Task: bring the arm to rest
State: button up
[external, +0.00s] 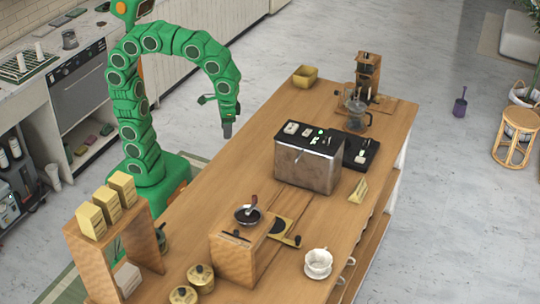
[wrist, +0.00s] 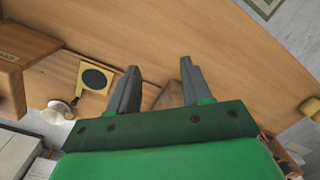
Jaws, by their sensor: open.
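My green arm (external: 133,95) arches up from its base and bends over, so that my gripper (external: 227,130) points down beside the left edge of the wooden cart top (external: 262,120). In the wrist view my gripper (wrist: 159,66) has its two grey fingers spread apart with nothing between them. The wooden cart top (wrist: 190,25) lies beyond the fingers. The gripper looks apart from everything on the cart in the external view.
A metal coffee machine (external: 308,165) stands mid-cart, right of my gripper. A yellow bin (external: 305,76), glass carafe (external: 357,115), wooden grinder box (external: 235,258), white cup (external: 318,263) and wooden shelf with yellow packets (external: 113,200) stand around.

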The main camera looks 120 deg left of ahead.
jog(key=s+d+f+m, duration=0.3)
jog(key=s+f+m, duration=0.1)
jog(key=s, duration=0.6)
jog(key=s+d+f+m, duration=0.3)
jog(key=s+d+f, duration=0.1)
jog(key=s, duration=0.5)
jog(key=shift+s+d+f+m+g, duration=0.15)
jog(key=shift+s+f+m+g, duration=0.15)
jog(key=shift+s+m+g, duration=0.1)
dwell(0.9)
